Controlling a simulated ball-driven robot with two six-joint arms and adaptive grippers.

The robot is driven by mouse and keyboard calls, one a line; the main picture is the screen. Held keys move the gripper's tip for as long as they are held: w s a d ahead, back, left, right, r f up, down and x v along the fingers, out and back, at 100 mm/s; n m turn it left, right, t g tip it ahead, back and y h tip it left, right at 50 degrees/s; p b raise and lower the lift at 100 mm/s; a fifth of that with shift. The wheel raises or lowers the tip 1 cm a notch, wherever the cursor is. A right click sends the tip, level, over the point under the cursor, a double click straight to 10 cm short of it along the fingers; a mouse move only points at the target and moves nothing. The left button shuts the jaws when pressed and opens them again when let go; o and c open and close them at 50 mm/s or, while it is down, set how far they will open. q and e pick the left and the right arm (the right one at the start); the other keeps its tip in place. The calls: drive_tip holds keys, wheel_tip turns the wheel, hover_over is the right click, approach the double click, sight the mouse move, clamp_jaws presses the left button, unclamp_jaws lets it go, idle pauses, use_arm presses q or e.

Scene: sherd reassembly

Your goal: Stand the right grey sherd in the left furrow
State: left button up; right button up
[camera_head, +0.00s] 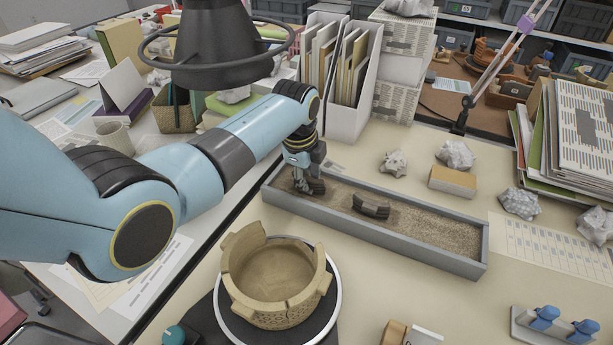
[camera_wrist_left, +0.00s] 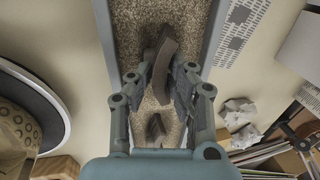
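A sand tray (camera_head: 400,239) runs across the table. My left gripper (camera_head: 308,186) is over its left end, pointing down, with its fingers shut on a dark grey sherd; in the wrist view this curved sherd (camera_wrist_left: 162,62) is between the fingertips (camera_wrist_left: 163,78), slightly tilted. Whether its lower edge touches the sand is hidden. Another grey sherd (camera_head: 371,205) stands in the sand near the tray's middle, apart from the gripper; it also shows in the wrist view (camera_wrist_left: 155,128). The furrows cannot be made out clearly. My right gripper is not in view.
A tan pot with a broken rim (camera_head: 272,280) stands on a round turntable in front of the tray. A small box (camera_head: 452,181) and several pale crumpled lumps (camera_head: 456,154) lie behind the tray. Folders (camera_head: 342,70) stand behind my left arm. Blue-capped items (camera_head: 545,318) are front right.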

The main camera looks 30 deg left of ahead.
use_arm(q)
drive_tip(key=o, duration=0.5)
drive_tip(key=shift+c, duration=0.2)
drive_tip(key=v, duration=1.2)
